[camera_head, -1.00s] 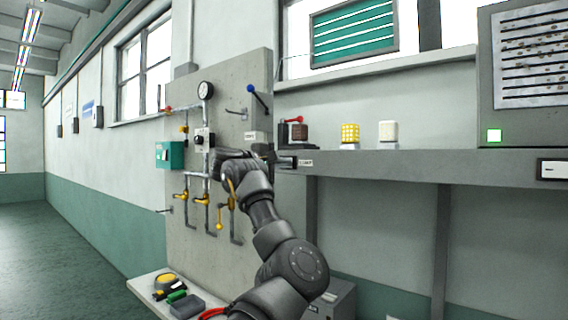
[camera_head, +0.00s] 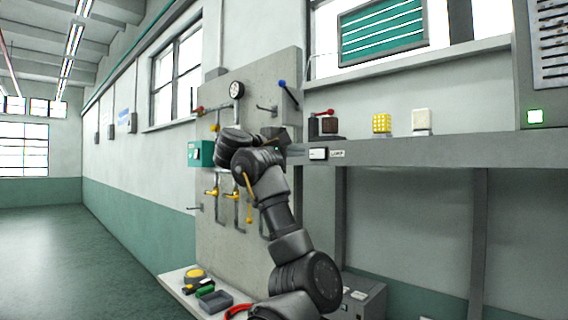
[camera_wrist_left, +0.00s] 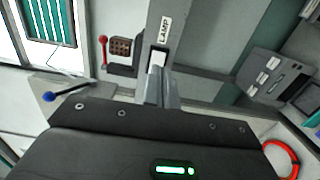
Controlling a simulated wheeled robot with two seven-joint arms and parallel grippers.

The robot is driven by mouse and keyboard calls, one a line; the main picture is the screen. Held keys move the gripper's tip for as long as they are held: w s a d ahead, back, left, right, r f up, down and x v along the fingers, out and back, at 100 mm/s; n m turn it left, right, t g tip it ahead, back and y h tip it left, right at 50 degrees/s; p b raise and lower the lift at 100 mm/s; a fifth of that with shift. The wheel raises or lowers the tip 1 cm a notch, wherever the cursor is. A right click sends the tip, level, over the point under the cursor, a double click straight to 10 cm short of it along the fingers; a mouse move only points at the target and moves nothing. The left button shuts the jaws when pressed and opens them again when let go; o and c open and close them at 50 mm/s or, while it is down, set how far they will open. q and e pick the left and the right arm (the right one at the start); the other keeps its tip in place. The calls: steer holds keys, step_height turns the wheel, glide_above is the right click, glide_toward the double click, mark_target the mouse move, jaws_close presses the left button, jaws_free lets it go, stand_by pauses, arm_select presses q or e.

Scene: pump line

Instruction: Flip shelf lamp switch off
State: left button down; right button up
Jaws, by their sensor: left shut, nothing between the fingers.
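The lamp switch is a white rocker (camera_head: 318,153) on the front edge of the grey shelf, beside a LAMP label (camera_head: 338,153). In the left wrist view the white switch (camera_wrist_left: 157,58) shows just beyond my fingertips, with the LAMP label (camera_wrist_left: 165,31) past it. My left gripper (camera_head: 284,142) is left of the switch in the head view, seen side-on and partly hidden by its own wrist. In the left wrist view my left gripper (camera_wrist_left: 160,80) has its fingers together and empty, pointing at the switch. Contact cannot be made out. My right gripper is out of view.
The shelf (camera_head: 450,150) carries a dark block with a red lever (camera_head: 327,124), a yellow cube (camera_head: 381,123) and a white block (camera_head: 421,121). A pipe panel (camera_head: 255,90) with valves and a blue-knobbed lever (camera_head: 288,88) stands left. A grey tray (camera_head: 213,300) lies below.

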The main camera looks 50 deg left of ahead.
arm_select(q)
steer(key=s, duration=0.2)
steer(key=s+d+b, duration=0.1)
steer(key=shift+s, duration=0.35)
steer(key=shift+w+d+f, duration=0.1)
